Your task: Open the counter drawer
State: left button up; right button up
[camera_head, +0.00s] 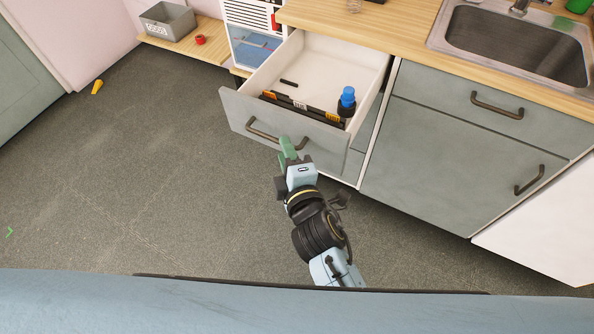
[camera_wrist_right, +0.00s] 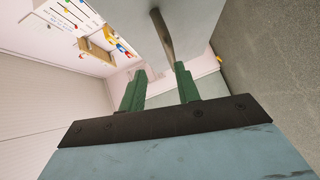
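The counter drawer (camera_head: 240,108) is pulled well out from under the wooden counter, and its inside shows. Its dark bar handle (camera_head: 262,134) runs along the grey front. My right gripper (camera_head: 287,143) is at the drawer front, with its green fingers by the right part of the handle. In the right wrist view, the fingers (camera_wrist_right: 160,70) are apart with a gap between them. The handle (camera_wrist_right: 166,36) shows beyond the fingertips, its near end close to the right finger; I cannot tell whether they touch. My left gripper is not in view.
The drawer holds a blue-capped bottle (camera_head: 347,98) and several dark, flat items. A closed drawer and a cabinet door (camera_head: 450,150) are to the right, below a sink (camera_head: 520,40). A grey bin (camera_head: 167,22) stands at the back left. The floor (camera_head: 150,170) at left is mostly clear.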

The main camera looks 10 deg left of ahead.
pick_arm(q)
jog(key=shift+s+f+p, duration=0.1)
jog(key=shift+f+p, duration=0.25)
jog(key=shift+p, duration=0.05)
pick_arm(e)
jog(key=a+v, duration=0.1)
jog(key=v, duration=0.5)
jog(key=shift+s+f, duration=0.45)
jog(key=shift+f, duration=0.3)
jog(key=shift+d, duration=0.1)
